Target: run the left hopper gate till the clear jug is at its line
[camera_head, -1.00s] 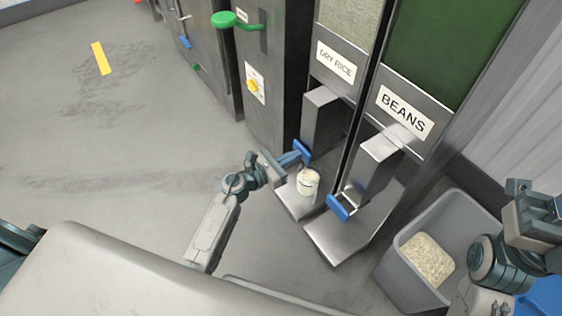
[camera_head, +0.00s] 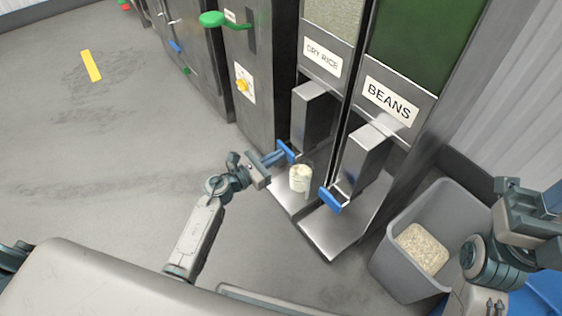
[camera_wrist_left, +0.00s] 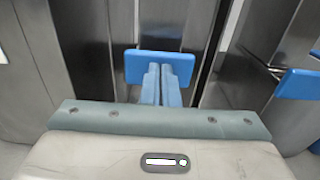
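The clear jug (camera_head: 300,181) stands upright on the metal shelf under the dry rice spout (camera_head: 309,112), with pale rice in it. Its line is too small to make out. The left hopper's blue gate paddle (camera_head: 286,152) sticks out in front of the spout; it also shows in the left wrist view (camera_wrist_left: 160,67). My left gripper (camera_head: 276,158) is at this paddle, its two fingers (camera_wrist_left: 161,87) close together and seemingly touching it.
The beans hopper has its own blue paddle (camera_head: 330,200) just right of the jug. A grey bin (camera_head: 398,272) with rice inside stands on the floor at right. The left floor is clear.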

